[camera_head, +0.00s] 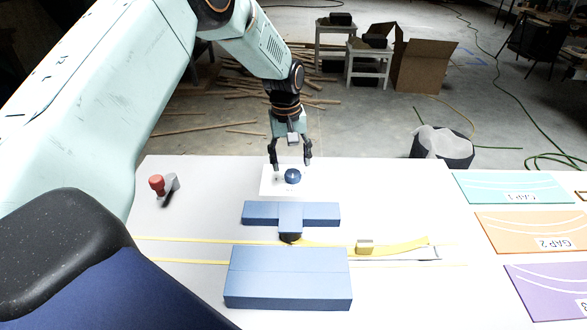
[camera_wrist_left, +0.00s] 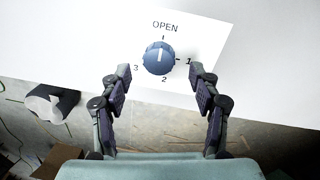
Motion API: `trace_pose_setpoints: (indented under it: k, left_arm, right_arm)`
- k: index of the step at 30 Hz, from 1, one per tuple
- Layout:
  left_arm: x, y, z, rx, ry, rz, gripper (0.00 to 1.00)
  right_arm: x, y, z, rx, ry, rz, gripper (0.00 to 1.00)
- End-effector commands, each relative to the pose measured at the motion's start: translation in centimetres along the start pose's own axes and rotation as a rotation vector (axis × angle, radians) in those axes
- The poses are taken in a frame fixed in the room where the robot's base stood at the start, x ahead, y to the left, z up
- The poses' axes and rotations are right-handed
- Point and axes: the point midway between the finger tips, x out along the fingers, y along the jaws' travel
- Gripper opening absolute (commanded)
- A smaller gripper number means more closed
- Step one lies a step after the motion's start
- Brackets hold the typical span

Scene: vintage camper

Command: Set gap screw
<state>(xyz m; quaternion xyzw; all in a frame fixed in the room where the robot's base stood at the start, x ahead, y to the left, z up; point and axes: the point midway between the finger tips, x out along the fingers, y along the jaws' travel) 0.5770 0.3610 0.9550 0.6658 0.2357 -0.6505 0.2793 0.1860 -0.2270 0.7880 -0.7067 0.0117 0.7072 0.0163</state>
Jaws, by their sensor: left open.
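The gap screw is a round blue knob (camera_head: 292,176) on a white plate (camera_head: 268,188) at the back of the table. In the left wrist view the knob (camera_wrist_left: 159,58) has a white pointer line towards the word OPEN, with marks 1, 2 and 3 around it. My left gripper (camera_head: 291,163) is open just above the knob, pointing down. In the wrist view its two fingers (camera_wrist_left: 162,84) stand apart, either side of the knob and a little below it in the picture. I cannot tell that they touch it. My right gripper is not in view.
In front of the plate stand a blue T-shaped block (camera_head: 260,213) and a larger blue block (camera_head: 290,285), with yellow strips between. A red-topped handle (camera_head: 158,185) is at left. Coloured cards, including GAP 2 (camera_head: 535,232), lie at right. The table around the plate is mostly clear.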

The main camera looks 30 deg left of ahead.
Motion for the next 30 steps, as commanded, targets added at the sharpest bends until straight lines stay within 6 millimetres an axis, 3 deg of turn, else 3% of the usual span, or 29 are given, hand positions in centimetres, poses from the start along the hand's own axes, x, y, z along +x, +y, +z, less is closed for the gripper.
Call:
trace_pose_setpoints:
  k: [7,18,30]
  left_arm:
    - [3.2,0.1,0.0,-0.001,0.001,0.000,0.62]
    - [3.8,0.3,-0.2,-0.001,0.001,0.001,0.62]
    - [3.7,0.4,-0.3,-0.001,0.001,0.001,0.29]
  right_arm:
    - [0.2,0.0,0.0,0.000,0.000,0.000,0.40]
    - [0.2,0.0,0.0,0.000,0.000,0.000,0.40]
    - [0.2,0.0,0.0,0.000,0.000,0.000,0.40]
